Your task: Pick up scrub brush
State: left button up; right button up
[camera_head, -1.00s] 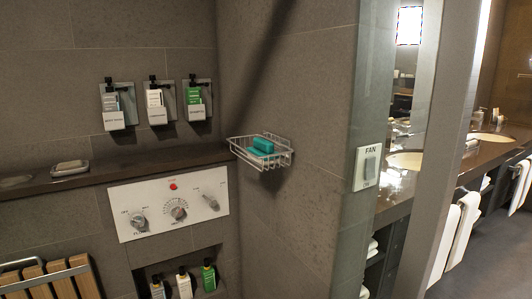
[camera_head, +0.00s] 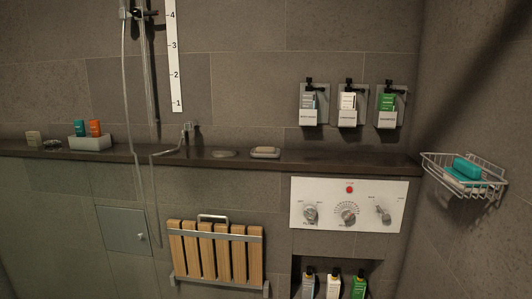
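A teal object (camera_head: 466,169) with a paler underside lies in the wire basket (camera_head: 487,187) on the right-hand wall. It may be the scrub brush, but it is too small to tell for certain. The basket's wires cross in front of its lower part. Neither of my grippers shows in the head view, so their distance from it and their state cannot be seen.
A dark ledge (camera_head: 340,161) runs along the wall, with a soap dish (camera_head: 265,152) and a white box (camera_head: 90,142) of bottles on it. Below are a white control panel (camera_head: 348,204) and a slatted wooden seat (camera_head: 215,252). Several dispensers (camera_head: 347,104) hang above.

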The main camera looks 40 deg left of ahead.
aim_at(462, 170)
jog(key=i+j+z, duration=0.1)
jog(key=z, duration=0.3)
jog(key=j+z, duration=0.1)
jog(key=z, duration=0.35)
jog(key=i+j+z, duration=0.1)
jog(key=z, duration=0.3)
jog(key=j+z, duration=0.25)
jog(key=j, duration=0.2)
jog(key=i+j+z, duration=0.1)
jog(key=j+z, duration=0.15)
jog(key=j, duration=0.2)
jog(key=j+z, duration=0.2)
jog(key=j, duration=0.7)
